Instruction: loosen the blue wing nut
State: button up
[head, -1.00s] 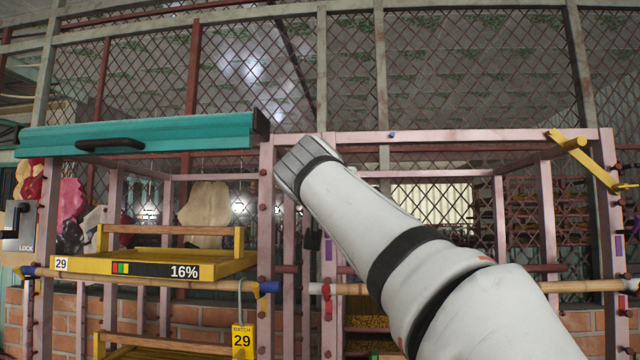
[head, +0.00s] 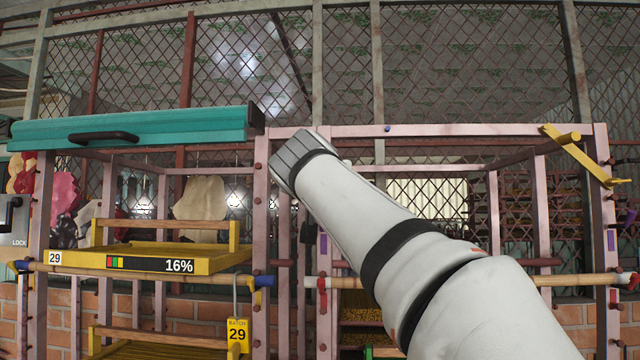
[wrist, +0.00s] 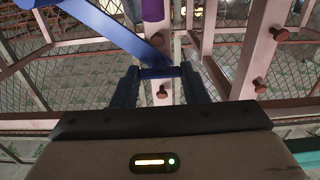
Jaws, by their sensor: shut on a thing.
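In the wrist view, a small blue piece, which I take to be the blue wing nut (wrist: 160,72), sits between the two dark fingers of my gripper (wrist: 160,84). The fingers are shut on it. It lies at the lower end of a slanting blue bar (wrist: 105,28), against a pink post. Its exact shape and its turn are hard to make out. In the head view my arm reaches up to the top of the pink frame near its middle post, and its end hides the fingers and the nut.
A pink frame (head: 470,131) with red-brown bolts stands in front of me. A teal cover (head: 190,125) is at upper left, above a yellow tray (head: 215,262) reading 16%. A yellow bar (head: 592,160) is at upper right. A bamboo pole (head: 560,280) crosses the front.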

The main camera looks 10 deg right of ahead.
jog(key=n, duration=0.4)
jog(key=shift+n, duration=0.4)
jog(key=n, duration=0.4)
jog(key=shift+a+n, duration=0.1)
jog(key=shift+n, duration=0.2)
jog(key=n+p, duration=0.1)
jog(key=n, duration=0.4)
jog(key=shift+p, duration=0.4)
jog(key=shift+f+n+p, duration=0.2)
jog(key=shift+n+p, duration=0.45)
jog(key=shift+n, duration=1.75)
jog(key=shift+w, duration=0.1)
jog(key=o, duration=1)
